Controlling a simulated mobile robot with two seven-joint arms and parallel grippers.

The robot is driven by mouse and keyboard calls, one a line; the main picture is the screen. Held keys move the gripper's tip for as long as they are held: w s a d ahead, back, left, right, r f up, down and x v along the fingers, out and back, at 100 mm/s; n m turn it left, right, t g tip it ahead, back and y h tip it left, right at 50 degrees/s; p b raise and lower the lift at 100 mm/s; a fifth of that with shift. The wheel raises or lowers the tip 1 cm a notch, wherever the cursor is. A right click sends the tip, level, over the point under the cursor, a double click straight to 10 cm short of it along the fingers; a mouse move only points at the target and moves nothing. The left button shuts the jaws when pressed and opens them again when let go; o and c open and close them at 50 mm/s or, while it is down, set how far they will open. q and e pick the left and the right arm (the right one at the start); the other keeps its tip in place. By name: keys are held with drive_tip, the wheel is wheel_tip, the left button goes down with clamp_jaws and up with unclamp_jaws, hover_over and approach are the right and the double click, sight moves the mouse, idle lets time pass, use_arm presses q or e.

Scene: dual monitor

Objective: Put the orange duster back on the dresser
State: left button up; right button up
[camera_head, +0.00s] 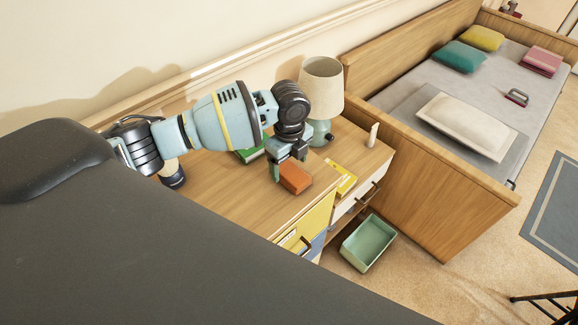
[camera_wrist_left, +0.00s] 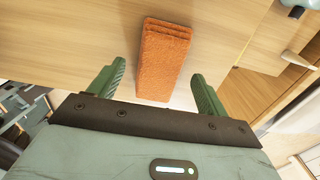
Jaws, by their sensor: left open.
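The orange duster (camera_head: 296,177) is a small block lying on the wooden dresser top (camera_head: 225,200), close to its front right edge. My left gripper (camera_head: 283,168) is right at the duster in the head view. In the left wrist view the duster (camera_wrist_left: 163,58) lies flat between and beyond the two green fingers of my left gripper (camera_wrist_left: 157,88). The fingers are spread, with a gap on both sides of the duster. My right gripper is in neither view.
A lamp (camera_head: 322,88) stands behind, with a yellow item (camera_head: 342,180) and a small white bottle (camera_head: 372,135) to the right. A green book (camera_head: 249,155) lies partly behind my arm. A green bin (camera_head: 368,243) is on the floor below. A daybed (camera_head: 425,185) stands right.

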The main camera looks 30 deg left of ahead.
sight(289, 170)
use_arm(q)
wheel_tip(289, 170, up, 10)
drive_tip(key=shift+r, duration=0.25)
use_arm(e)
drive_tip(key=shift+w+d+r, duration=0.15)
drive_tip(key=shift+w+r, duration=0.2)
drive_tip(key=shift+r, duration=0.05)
use_arm(q)
drive_tip(key=shift+s+f, duration=0.1)
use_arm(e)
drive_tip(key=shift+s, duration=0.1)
